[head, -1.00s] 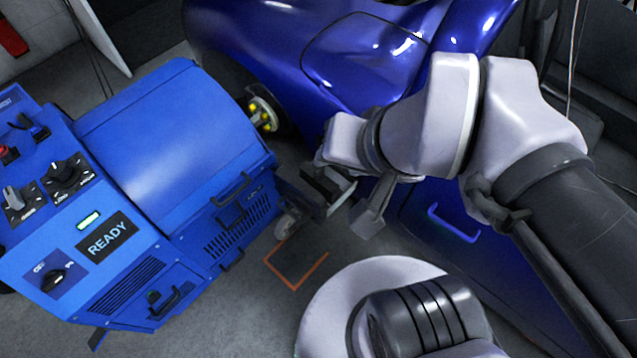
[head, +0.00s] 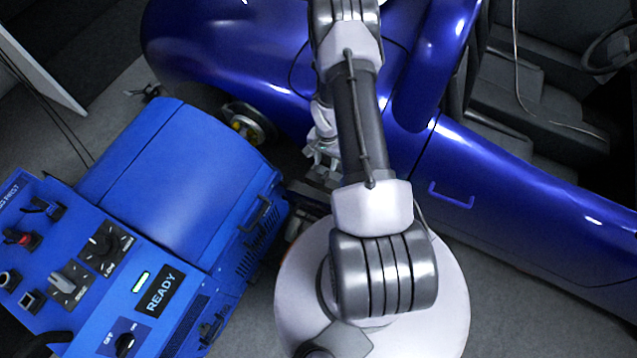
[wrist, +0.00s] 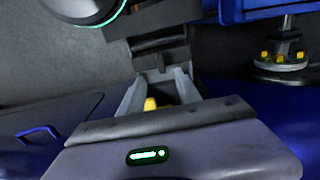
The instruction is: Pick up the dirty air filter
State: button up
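I cannot pick out the dirty air filter with certainty in either view. My gripper (head: 325,165) is low in the gap between the blue dynamometer cart (head: 165,185) and the blue car (head: 250,40); my arm partly covers it in the head view. In the wrist view the light grey fingers of my gripper (wrist: 160,88) stand apart at their bases and lean toward each other. A small yellow piece (wrist: 150,104) shows between them. A dark blocky part (wrist: 160,45) lies at or beyond the fingertips; whether they touch it is unclear.
The cart carries knobs, switches and a READY sign (head: 160,292). The car's wheel hub (head: 248,125) has yellow nuts and also shows in the wrist view (wrist: 283,60). Car bodywork and the cart leave a narrow gap around my gripper. Grey floor is open at lower right.

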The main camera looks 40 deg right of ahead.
aim_at(326, 174)
notch_tip(326, 174, down, 7)
jog(key=shift+r+b, duration=0.15)
jog(key=shift+b, duration=0.75)
jog(key=f+b, duration=0.1)
jog(key=f, duration=0.1)
jog(key=f+b, duration=0.1)
jog(key=f, duration=0.2)
jog(key=shift+w+d+f+b, duration=0.15)
jog(key=shift+w+f+b, duration=0.05)
jog(key=shift+f+b, duration=0.2)
jog(key=shift+r, duration=0.2)
grip_shut()
